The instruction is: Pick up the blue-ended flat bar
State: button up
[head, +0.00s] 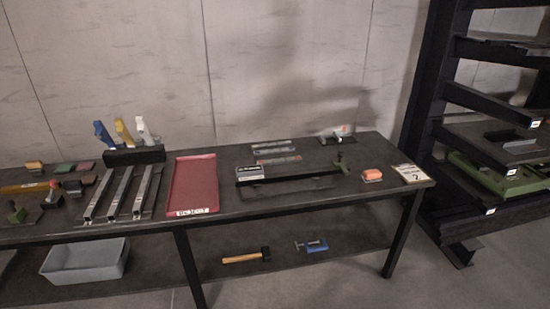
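Several thin flat bars lie close together at the back of the workbench, right of the red tray, in the head view. One of them, a flat bar with a bluish tint (273,150), may be the blue-ended one, but its ends are too small to tell for sure. A reddish flat bar (279,161) lies in front of it. Three longer grey metal bars (118,194) lie side by side at the left, with no clear blue on them. My gripper is not in view.
The red tray (192,184) lies mid-bench. A long black bar clamp (291,178) lies in front of the thin bars. An orange block (372,175) and number card (411,173) are at right. A grey bin (84,262) sits on the lower shelf; a dark rack (470,150) stands right.

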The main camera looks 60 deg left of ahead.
aim_at(277, 150)
jog(key=z, duration=0.15)
jog(key=k, duration=0.65)
jog(key=u, duration=2.25)
jog(key=i, duration=1.6)
